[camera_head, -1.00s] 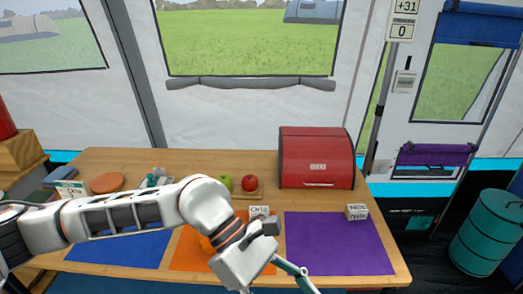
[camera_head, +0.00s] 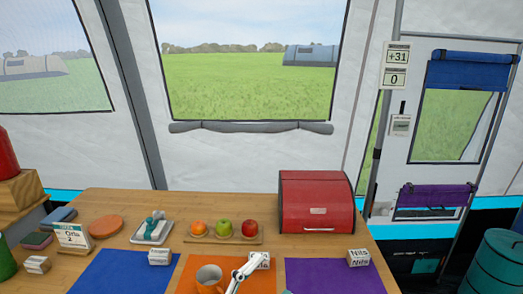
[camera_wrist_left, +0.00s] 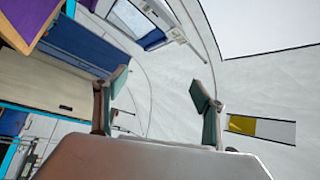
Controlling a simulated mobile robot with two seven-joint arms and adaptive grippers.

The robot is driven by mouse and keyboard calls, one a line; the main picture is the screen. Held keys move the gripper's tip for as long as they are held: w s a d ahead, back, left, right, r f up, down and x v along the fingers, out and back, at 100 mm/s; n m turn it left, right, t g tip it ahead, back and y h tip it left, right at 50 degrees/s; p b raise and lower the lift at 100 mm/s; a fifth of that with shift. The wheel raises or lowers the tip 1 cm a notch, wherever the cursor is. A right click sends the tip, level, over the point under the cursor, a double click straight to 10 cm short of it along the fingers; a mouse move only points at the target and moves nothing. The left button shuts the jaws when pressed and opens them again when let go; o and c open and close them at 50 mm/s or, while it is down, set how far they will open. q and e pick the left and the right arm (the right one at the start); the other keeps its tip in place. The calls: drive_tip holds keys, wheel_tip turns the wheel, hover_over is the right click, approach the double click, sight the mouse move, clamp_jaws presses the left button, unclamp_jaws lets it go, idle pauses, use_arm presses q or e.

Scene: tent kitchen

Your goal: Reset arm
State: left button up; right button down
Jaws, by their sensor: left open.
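My left gripper shows in the left wrist view (camera_wrist_left: 160,95) with its two green-padded fingers spread apart and nothing between them. Beyond the fingers is tent wall, with the purple mat and table edge in the upper left corner. In the head view only a pale slender part, seemingly of this gripper, shows at the bottom edge over the orange mat (camera_head: 185,273), right of an orange mug (camera_head: 209,276). The rest of the left arm is out of that view. My right gripper is in neither view.
The wooden table (camera_head: 120,203) holds a red bread box (camera_head: 316,205), a wooden holder with three fruits (camera_head: 223,239), a blue mat (camera_head: 115,275), a purple mat (camera_head: 330,275) and name blocks. A teal barrel (camera_head: 495,265) stands at right.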

use_arm(q)
drive_tip(key=s+a+f+n+y, duration=0.2)
drive_tip(key=a+f+n+y, duration=0.7)
drive_tip(key=f, duration=0.7)
drive_tip(key=s+a+f+n+g+y, duration=0.2)
drive_tip(key=s+a+f+n, duration=0.2)
drive_tip(key=s+a+f, duration=0.2)
drive_tip(key=s+a+f+n+g+y, duration=0.2)
drive_tip(key=s+a+f+n, duration=0.2)
drive_tip(key=f, duration=0.7)
drive_tip(key=s+a, duration=0.2)
drive_tip(key=s, duration=0.1)
drive_tip(key=shift+a+g+p, duration=0.3)
drive_tip(key=shift+a+g, duration=0.05)
drive_tip(key=shift+g, duration=0.05)
